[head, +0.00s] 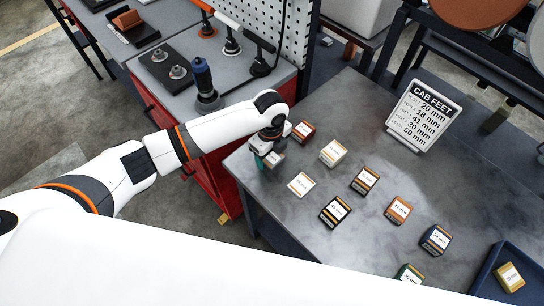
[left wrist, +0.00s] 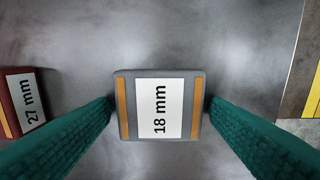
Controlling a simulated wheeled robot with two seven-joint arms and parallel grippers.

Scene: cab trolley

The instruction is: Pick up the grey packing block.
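The grey packing block (left wrist: 193,84) lies on the table, with an "18 mm" label and an orange strip along each side. In the left wrist view it sits between the green fingers of my left gripper, with a narrow gap on each side. In the head view my left gripper (head: 262,161) points down at the table's near left corner, and the grey block (head: 278,157) shows partly behind it. The gripper is open. My right gripper is not in view.
A dark red "27 mm" block (left wrist: 25,100) lies close by, also in the head view (head: 304,131). Several labelled blocks, such as a beige one (head: 333,152), spread rightward. A "CAB FEET" sign (head: 424,115) stands behind them. A dark blue tray (head: 484,284) holds a yellow block (head: 509,277).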

